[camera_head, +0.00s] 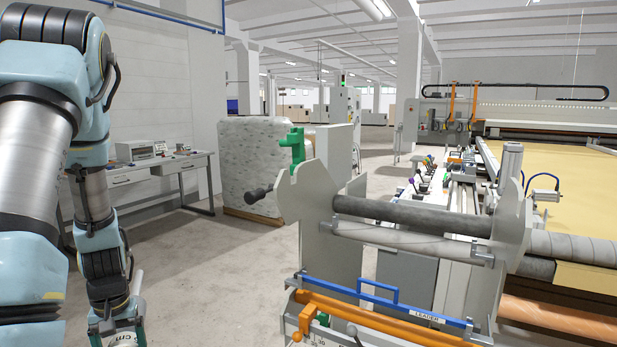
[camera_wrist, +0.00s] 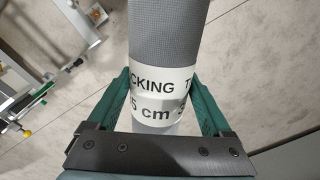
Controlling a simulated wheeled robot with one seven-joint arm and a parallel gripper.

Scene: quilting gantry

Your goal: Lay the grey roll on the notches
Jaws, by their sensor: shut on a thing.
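My gripper (camera_wrist: 159,85) is shut on the grey roll (camera_wrist: 166,35), with one green finger on each side of its white printed label band. The roll runs up out of the wrist view. In the head view my gripper is low at the left, cut by the bottom edge, and only a bit of the labelled roll (camera_head: 124,340) shows. The stand with the notches has two pale side plates, a left plate (camera_head: 310,190) and a right plate (camera_head: 509,215), with cut-out upper edges. The roll is apart from the stand, to its left.
A dark roller (camera_head: 410,214) and a lighter bar (camera_head: 400,240) span the plates. A blue handle bar (camera_head: 375,298) and an orange bar (camera_head: 385,320) sit below. Open floor (camera_head: 205,275) lies between arm and stand.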

